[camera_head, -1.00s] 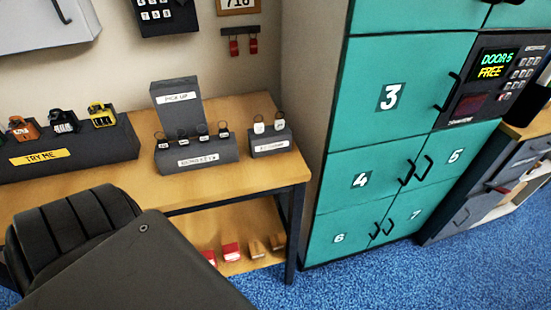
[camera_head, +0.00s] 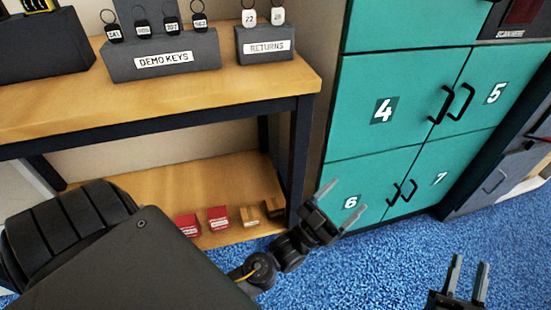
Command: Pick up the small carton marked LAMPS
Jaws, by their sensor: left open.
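Several small cartons stand in a row on the lower shelf of the wooden table: a red carton (camera_head: 188,227), another red carton (camera_head: 218,219), a tan carton (camera_head: 250,215) and a darker brown carton (camera_head: 273,209). Their labels are too small to read, so I cannot tell which one is marked LAMPS. My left gripper (camera_head: 345,203) is open and empty, right of the cartons and in front of the lockers. My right gripper (camera_head: 468,264) is open and empty at the lower right, over the blue carpet.
The table's dark leg (camera_head: 300,155) stands just right of the cartons. The lower shelf (camera_head: 130,178) is bare at its left. DEMO KEYS (camera_head: 165,58) and RETURNS (camera_head: 266,46) stands are on the tabletop. Teal lockers (camera_head: 372,155) with protruding handles stand at the right.

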